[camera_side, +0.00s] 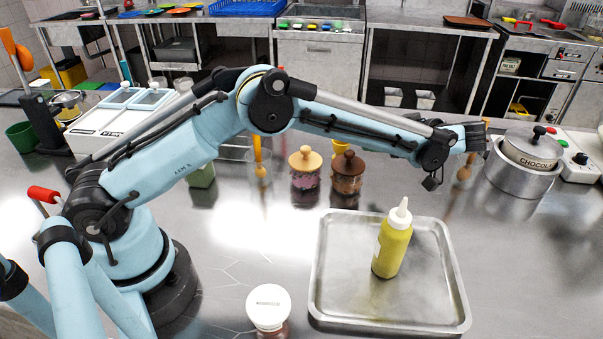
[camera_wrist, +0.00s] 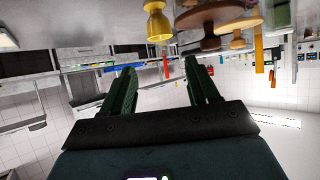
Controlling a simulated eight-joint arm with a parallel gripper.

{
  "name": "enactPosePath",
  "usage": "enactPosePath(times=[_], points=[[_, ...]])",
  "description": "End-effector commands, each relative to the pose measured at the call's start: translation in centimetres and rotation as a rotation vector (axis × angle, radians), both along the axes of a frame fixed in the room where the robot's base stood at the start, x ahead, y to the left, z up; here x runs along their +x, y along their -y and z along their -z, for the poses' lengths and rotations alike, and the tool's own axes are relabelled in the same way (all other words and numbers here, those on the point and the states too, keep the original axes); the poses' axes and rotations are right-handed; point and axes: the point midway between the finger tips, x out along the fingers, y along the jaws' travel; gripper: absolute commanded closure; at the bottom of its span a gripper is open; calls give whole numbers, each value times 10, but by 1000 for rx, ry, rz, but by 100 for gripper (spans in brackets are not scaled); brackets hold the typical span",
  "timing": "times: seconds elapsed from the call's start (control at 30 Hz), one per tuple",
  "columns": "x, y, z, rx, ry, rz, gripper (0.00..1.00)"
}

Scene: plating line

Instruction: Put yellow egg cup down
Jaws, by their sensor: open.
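The yellow egg cup (camera_wrist: 158,24) shows whole in the wrist view, near the top edge, in a picture that looks upside down. In the side view the egg cup (camera_side: 340,146) is mostly hidden behind a dark brown jar; only its yellow top shows. My gripper (camera_wrist: 160,80) is open, with two dark green fingers apart and nothing between them. The egg cup is clear of the fingers and stands on the steel worktop. In the side view the end of my arm is at the right, near the chocolate pot; its fingers are hard to make out there.
Jars with brown lid (camera_side: 348,165) and pale lid (camera_side: 305,160) stand beside the egg cup. A steel tray (camera_side: 335,285) holds a yellow squeeze bottle (camera_side: 392,245). A white-lidded jar (camera_side: 268,305) stands in front. The chocolate pot (camera_side: 532,150) is at right.

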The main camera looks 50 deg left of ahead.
Motion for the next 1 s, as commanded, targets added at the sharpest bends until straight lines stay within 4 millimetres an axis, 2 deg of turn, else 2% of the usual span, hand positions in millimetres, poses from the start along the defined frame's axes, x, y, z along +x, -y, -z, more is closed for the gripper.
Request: enactPosePath(times=[0.17, 0.33, 0.47, 0.73, 1.0], points=[[-1, 2, -10, -25, -31, 28, 40], [-9, -14, -33, -134, -157, 158, 40], [-24, -27, -51, -241, -266, 309, 40], [-71, -44, -75, -413, -413, 647, 40], [-131, -47, -80, -499, -459, 1002, 40]])
